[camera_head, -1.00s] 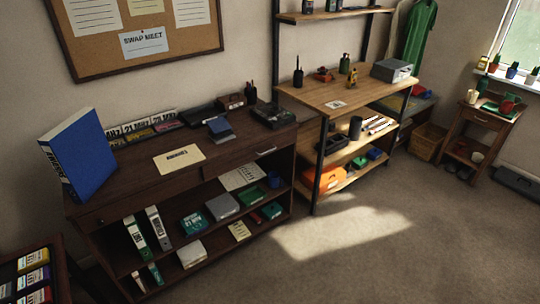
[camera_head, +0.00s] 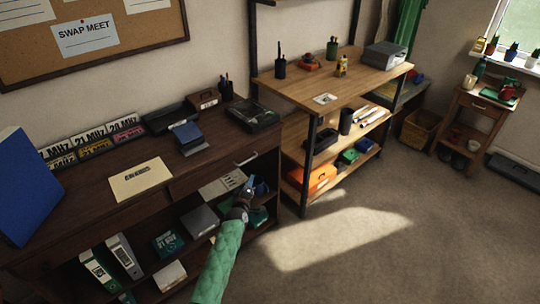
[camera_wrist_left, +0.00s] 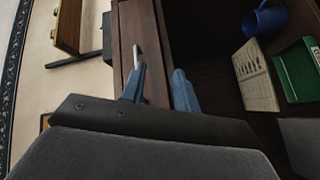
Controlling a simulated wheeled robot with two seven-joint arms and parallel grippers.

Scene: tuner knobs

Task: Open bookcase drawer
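The dark brown bookcase (camera_head: 75,212) stands along the wall at left. Its right-hand drawer (camera_head: 211,172) has a pale bar handle (camera_head: 246,158) and looks flush with the front. My left gripper (camera_head: 251,183), with blue fingers, is just below the handle in the head view, before the upper shelf. In the left wrist view the gripper (camera_wrist_left: 158,88) is open, with nothing seen between its fingers. The handle (camera_wrist_left: 136,57) shows just beyond one finger there; whether they touch, I cannot tell. My right gripper is not in view.
On the bookcase top are a blue binder (camera_head: 22,190), a cream envelope (camera_head: 140,179) and a dark device (camera_head: 253,116). Its shelves hold boxes and binders; a blue mug (camera_wrist_left: 265,20) lies near the gripper. A wooden workbench (camera_head: 310,92) stands right. Floor in front is clear.

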